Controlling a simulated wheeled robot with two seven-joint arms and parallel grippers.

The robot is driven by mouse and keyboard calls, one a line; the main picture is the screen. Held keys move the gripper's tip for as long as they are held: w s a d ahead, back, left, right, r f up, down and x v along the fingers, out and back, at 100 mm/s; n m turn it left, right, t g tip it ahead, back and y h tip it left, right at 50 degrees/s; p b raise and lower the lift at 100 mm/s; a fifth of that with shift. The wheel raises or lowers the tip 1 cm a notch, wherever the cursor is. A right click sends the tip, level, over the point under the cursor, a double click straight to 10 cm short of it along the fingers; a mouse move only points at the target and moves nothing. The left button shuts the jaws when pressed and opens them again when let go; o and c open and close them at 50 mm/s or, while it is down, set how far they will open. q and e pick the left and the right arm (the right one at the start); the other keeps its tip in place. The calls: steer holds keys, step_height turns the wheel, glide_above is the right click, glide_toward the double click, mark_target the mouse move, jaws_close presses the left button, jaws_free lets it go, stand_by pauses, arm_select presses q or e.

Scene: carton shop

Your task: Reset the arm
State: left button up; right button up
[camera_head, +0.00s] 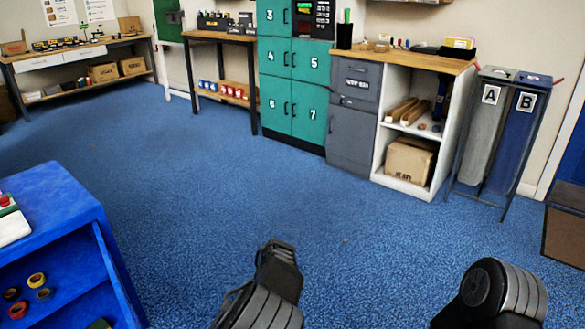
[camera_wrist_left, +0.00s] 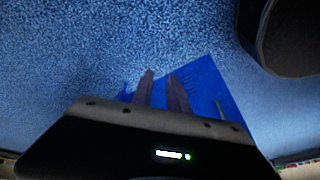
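Two dark parts of my arms show at the bottom of the head view, one left of centre and one at the right. Neither gripper's fingers show there. In the left wrist view two dark fingers of my left gripper (camera_wrist_left: 162,88) stand apart with a gap between them, and I see nothing held. A flat blue surface lies behind them over the blue carpet. My right gripper is not in view.
A blue shelf unit (camera_head: 55,225) with tape rolls stands close at left. Teal numbered lockers (camera_head: 293,75), a grey and white cabinet (camera_head: 352,135), and bins A and B (camera_head: 500,130) line the back. The carpet (camera_head: 220,180) between is clear.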

arm_select(q)
steer(key=s+a+f+m+g+h, duration=0.1)
steer(key=s+a+f+m, duration=0.15)
steer(key=s+f, duration=0.3)
steer(key=s+a+f+m+h, duration=0.1)
steer(key=s+a+f+m, duration=0.1)
steer(key=s+a+f, duration=0.4)
steer(key=s+d+f+m+h, duration=0.35)
steer(key=s+f, duration=0.25)
steer(key=s, duration=0.3)
steer(key=s+d+r+m+t+h, duration=0.2)
steer(key=s+d+r+m, duration=0.3)
steer(key=s+d, duration=0.4)
step_height(320, 180, up, 19)
steer(key=s+m+p, duration=0.1)
steer(key=p, duration=1.8)
steer(key=shift+s, duration=0.25)
steer(key=shift+a+h, duration=0.1)
steer(key=shift+h, duration=0.15)
steer(key=shift+r, duration=0.1)
